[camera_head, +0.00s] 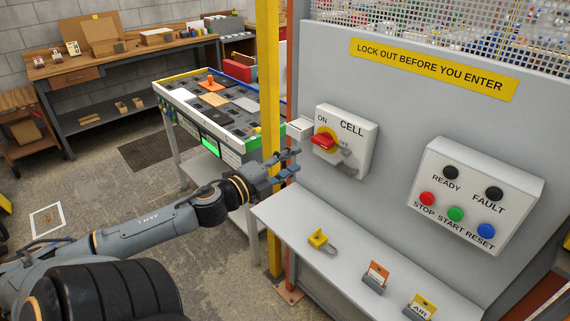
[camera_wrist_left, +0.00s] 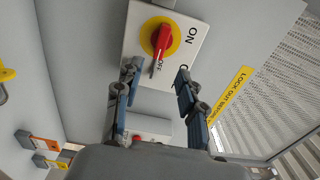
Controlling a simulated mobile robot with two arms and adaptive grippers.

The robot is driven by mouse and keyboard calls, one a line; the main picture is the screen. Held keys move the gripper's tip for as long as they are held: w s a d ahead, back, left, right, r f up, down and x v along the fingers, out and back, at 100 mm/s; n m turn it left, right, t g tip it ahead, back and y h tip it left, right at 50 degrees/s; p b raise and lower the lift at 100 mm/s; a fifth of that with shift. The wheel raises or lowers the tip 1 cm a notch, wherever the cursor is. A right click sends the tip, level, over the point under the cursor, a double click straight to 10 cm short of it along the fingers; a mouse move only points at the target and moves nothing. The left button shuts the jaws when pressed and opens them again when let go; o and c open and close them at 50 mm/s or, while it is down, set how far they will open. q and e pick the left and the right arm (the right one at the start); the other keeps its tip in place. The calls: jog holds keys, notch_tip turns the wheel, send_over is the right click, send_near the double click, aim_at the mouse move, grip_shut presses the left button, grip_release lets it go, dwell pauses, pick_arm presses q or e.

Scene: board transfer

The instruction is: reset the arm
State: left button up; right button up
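The grey CELL switch box (camera_head: 359,136) is on the panel, with a red rotary handle (camera_head: 324,142) on a yellow disc. In the left wrist view the red handle (camera_wrist_left: 161,42) shows ahead of the fingers, near the OFF mark; I cannot tell its exact setting. My left gripper (camera_head: 284,168) is in front of the panel, below and left of the box. In the left wrist view its fingers (camera_wrist_left: 156,73) are apart with nothing between them. The control box (camera_head: 474,195) has red, green and blue buttons and dark READY and FAULT lamps. My right gripper is not in view.
A shelf (camera_head: 296,223) below the panel holds a yellow padlock (camera_head: 317,238), an orange tag (camera_head: 377,274) and a yellow AIR tag (camera_head: 421,306). A yellow post (camera_head: 267,80) stands close beside the left gripper. A parts table (camera_head: 253,144) stands behind it.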

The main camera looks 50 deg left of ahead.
pick_arm(q)
jog(key=shift+s, duration=0.7)
jog(key=shift+a, duration=0.1)
